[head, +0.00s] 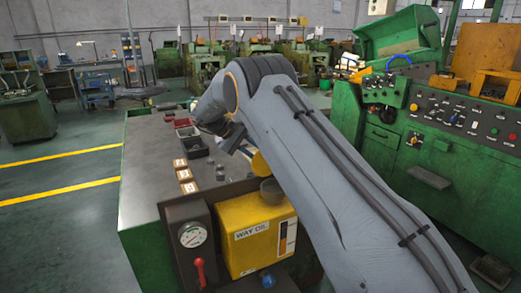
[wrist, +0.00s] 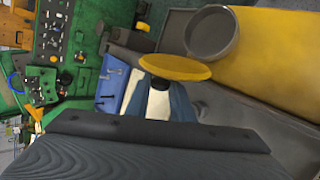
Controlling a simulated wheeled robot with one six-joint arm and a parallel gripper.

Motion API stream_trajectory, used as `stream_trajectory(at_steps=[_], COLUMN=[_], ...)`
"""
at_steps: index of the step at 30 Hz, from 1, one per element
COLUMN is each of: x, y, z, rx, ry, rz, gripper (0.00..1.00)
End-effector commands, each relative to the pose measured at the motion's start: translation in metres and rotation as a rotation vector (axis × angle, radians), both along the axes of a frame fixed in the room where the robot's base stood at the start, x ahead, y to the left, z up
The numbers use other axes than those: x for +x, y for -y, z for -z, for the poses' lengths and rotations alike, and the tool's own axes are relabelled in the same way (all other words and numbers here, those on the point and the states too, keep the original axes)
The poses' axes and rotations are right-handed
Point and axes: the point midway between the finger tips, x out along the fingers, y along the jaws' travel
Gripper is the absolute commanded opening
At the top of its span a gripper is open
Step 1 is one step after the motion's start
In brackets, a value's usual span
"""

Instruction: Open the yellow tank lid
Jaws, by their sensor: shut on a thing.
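The yellow tank (head: 252,235), labelled WAY OIL, stands at the near end of the grey bench. It also shows at the upper right of the wrist view (wrist: 280,55). Its dark round filler neck (head: 271,191) is uncovered, and its open ring shows in the wrist view (wrist: 212,35). The round yellow lid (wrist: 175,67) is raised beside the neck; part of it shows behind my arm in the head view (head: 261,163). My gripper (wrist: 160,86) is shut on the lid. The lid hides the fingertips in part, and I cannot see a hinge clearly.
A pressure gauge (head: 192,235) and a red lever (head: 200,271) are left of the tank. A green control panel (head: 450,120) stands to the right. The floor at left is clear.

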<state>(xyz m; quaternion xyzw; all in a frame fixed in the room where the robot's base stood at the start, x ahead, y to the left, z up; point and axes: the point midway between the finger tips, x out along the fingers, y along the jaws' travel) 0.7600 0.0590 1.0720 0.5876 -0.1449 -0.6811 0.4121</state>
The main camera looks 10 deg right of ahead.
Motion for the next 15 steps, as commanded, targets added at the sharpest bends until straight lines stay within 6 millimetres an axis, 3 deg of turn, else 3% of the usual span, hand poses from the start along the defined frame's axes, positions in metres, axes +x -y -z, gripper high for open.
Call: stream_trajectory(at_steps=[15], x=[-0.0051], y=[0.0051], z=[0.0018], rx=[-0.004], ry=[-0.019], rz=[0.007], gripper=[0.00])
